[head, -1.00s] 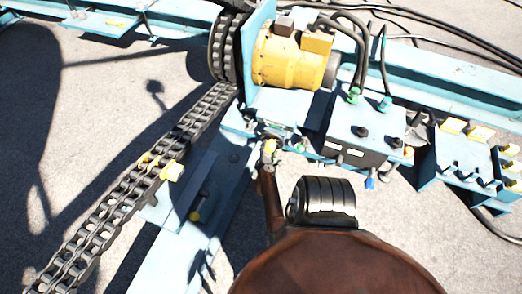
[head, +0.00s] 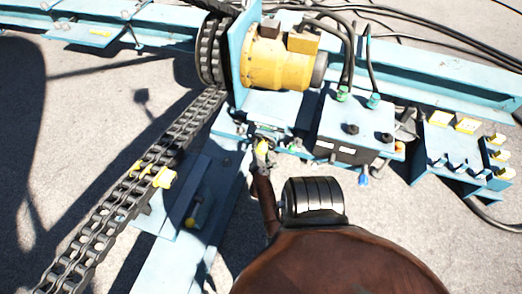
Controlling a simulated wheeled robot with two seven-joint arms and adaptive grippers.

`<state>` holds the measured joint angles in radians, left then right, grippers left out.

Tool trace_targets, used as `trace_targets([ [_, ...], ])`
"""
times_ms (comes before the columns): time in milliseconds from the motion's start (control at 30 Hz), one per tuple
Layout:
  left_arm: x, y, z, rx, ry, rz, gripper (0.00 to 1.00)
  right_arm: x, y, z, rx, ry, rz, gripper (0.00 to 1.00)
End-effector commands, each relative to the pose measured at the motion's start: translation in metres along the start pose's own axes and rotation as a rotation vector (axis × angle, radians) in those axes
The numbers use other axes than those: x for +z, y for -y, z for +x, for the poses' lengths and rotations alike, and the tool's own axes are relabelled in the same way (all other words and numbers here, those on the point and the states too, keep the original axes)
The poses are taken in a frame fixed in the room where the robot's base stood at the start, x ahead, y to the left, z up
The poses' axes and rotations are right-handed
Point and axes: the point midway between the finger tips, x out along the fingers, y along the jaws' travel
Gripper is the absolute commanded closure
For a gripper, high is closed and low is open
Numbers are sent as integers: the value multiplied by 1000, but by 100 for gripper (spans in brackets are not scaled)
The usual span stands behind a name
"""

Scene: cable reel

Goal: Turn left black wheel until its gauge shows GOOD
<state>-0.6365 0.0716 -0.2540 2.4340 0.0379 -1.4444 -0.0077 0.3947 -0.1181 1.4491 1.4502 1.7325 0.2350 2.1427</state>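The blue control box (head: 333,112) stands right of centre. Two black round wheels or knobs show on its top, the left one (head: 350,128) and the right one (head: 387,137). Two small pale windows or labels show on its dark front, a left one (head: 324,144) and a right one (head: 347,151). They are too small to read. My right arm comes up from the bottom, and my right gripper (head: 262,149) is at its far end, left of the box and apart from the left wheel. Its fingers are too small to tell open from shut. My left gripper is out of view.
A yellow motor (head: 277,64) with cables stands behind the box. A blue lever panel (head: 440,140) stands at the right. Bare ground lies right of my arm.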

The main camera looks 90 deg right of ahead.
Motion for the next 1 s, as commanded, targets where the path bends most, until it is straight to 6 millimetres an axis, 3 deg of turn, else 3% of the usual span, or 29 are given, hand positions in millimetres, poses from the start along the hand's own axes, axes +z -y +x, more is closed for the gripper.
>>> trace_targets([
  [567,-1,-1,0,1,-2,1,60,12,-9,-4,0,3,1,43],
  [1000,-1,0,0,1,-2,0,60,59,-59,-24,9,2,0,43],
])
